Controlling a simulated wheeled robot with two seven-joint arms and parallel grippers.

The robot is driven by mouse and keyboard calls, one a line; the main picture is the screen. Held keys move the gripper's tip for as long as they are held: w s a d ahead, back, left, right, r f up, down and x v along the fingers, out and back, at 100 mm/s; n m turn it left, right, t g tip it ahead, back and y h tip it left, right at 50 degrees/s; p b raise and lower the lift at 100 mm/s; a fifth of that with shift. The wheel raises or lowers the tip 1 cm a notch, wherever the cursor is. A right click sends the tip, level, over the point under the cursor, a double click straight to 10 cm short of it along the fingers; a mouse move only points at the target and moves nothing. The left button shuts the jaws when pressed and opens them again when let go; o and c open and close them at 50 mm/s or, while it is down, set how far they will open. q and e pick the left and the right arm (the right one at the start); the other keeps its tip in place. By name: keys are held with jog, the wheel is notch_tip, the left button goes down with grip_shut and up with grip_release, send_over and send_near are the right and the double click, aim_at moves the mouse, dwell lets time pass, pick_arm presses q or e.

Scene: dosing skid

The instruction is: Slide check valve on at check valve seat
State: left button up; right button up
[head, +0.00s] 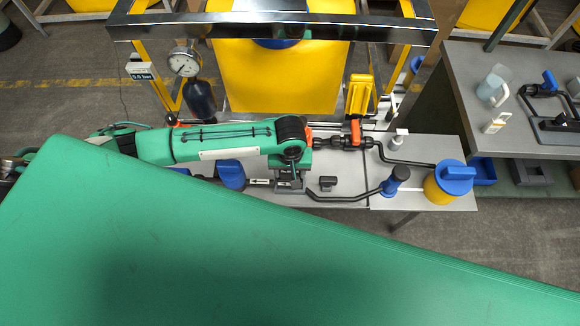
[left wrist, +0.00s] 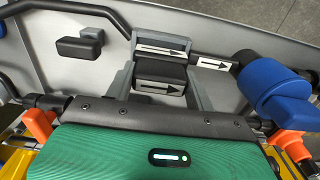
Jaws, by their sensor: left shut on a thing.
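The check valve (left wrist: 160,73) is a dark block with a white arrow label, between the two grey fingers of my left gripper (left wrist: 163,85) in the left wrist view. The gripper is shut on it. Just beyond it is a grey bracket with another arrow label, which looks like the check valve seat (left wrist: 162,46), in line with the black pipe. Whether valve and seat touch cannot be told. In the head view my left gripper (head: 289,186) points down at the skid plate by the pipe end, mostly hiding the valve. My right gripper is not in view.
A blue fitting (left wrist: 272,85) stands close beside the gripper; it also shows in the head view (head: 232,174). A small dark block (head: 328,183) sits on the plate on the other side. A blue-capped yellow container (head: 448,184) stands at the plate's right end. A green surface fills the foreground.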

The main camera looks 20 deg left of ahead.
pick_arm(q)
jog(key=shift+f, duration=0.25)
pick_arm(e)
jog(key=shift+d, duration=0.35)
pick_arm(q)
jog(key=shift+p, duration=0.55)
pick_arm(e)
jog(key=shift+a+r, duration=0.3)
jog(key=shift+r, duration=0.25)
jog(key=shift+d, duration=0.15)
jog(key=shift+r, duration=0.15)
pick_arm(q)
jog(key=shift+r+p, duration=0.1)
jog(key=shift+p, duration=0.4)
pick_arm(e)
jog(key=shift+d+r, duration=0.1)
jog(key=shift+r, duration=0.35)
